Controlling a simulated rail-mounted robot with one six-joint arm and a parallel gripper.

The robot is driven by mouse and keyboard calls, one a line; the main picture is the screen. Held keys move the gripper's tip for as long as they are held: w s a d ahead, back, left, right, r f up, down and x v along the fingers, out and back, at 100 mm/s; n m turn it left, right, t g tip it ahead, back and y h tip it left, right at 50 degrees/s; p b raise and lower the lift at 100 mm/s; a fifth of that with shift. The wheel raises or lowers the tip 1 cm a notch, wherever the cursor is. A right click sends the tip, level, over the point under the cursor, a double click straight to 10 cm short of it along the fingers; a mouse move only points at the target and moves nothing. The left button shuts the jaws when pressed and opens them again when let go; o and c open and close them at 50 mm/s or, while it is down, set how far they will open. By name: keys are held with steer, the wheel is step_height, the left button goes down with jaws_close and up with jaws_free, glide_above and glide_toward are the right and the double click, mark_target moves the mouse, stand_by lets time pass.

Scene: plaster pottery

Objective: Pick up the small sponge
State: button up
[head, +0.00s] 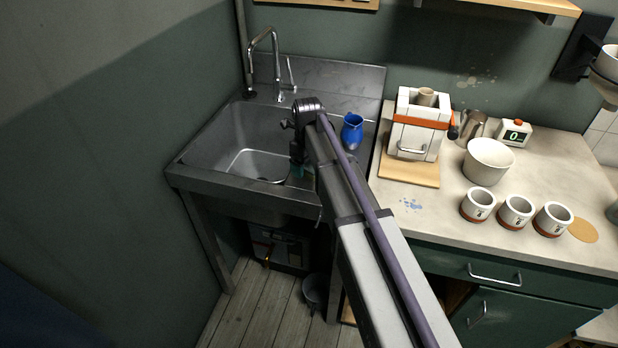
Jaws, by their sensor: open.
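My gripper (296,160) hangs from the end of my arm over the right side of the metal sink (222,140), pointing down. It is small and dark here, and my arm covers part of it. A small teal patch (298,172) shows right beneath the gripper, by the basin's right edge. It may be the small sponge, but it is too small and too covered to be sure. I cannot tell whether the gripper touches it. No other sponge is visible.
A blue jug (352,131) stands on the sink's right ledge, close to my arm. A tall tap (264,62) rises at the back. On the counter are a white kiln-like box (418,125), a bowl (488,162) and three cups (515,212). The left part of the basin is clear.

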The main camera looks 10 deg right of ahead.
mark_target(308, 163)
steer(key=shift+f, duration=0.4)
steer(key=c, duration=1.1)
steer(key=shift+o, duration=0.2)
step_height(308, 163, up, 10)
steer(key=p, duration=1)
steer(key=shift+r+p, duration=0.15)
steer(key=shift+p, duration=0.2)
steer(key=shift+f, duration=0.2)
steer(key=o, duration=0.4)
steer(key=shift+c, duration=1.4)
